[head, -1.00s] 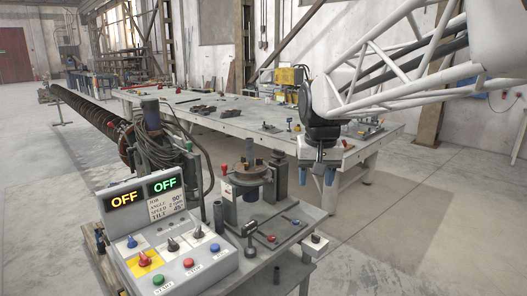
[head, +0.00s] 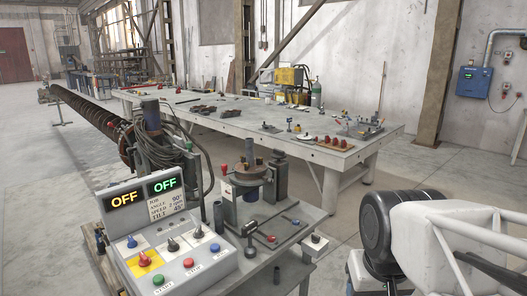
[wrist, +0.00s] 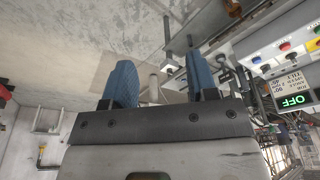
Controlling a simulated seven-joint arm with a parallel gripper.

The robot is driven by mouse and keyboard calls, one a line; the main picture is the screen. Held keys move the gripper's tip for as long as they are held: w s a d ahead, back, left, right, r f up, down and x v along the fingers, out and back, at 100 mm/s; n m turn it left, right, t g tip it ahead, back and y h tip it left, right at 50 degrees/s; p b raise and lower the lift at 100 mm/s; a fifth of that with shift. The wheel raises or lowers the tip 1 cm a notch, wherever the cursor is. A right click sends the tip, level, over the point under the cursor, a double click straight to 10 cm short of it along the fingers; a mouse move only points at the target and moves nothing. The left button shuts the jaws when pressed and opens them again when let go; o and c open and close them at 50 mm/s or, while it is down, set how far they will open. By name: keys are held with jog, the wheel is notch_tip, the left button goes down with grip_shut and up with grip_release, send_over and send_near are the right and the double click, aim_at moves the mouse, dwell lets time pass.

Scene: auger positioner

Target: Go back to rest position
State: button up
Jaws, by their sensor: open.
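My gripper shows in the wrist view (wrist: 160,80), with its two blue fingers apart and nothing between them. In the head view my arm is folded in at the lower right, and the fingers are out of sight there. The control box (head: 170,240) stands at the lower left in the head view. Its two displays read OFF. One OFF display of the control box also shows at the right of the wrist view (wrist: 292,101). My gripper is apart from the box and touches nothing visible.
A positioner with a round plate (head: 249,172) stands beside the control box. A long workbench (head: 240,124) with tools and small red parts lies behind it. A long auger (head: 88,108) runs off to the far left. The floor between bench and my arm is clear.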

jog(key=shift+s+d+f, duration=0.1)
jog(key=shift+s+f, duration=0.3)
jog(key=shift+s, duration=0.2)
jog(key=shift+s+d+f, duration=0.1)
jog(key=shift+s+f, duration=0.3)
jog(key=shift+s, duration=0.15)
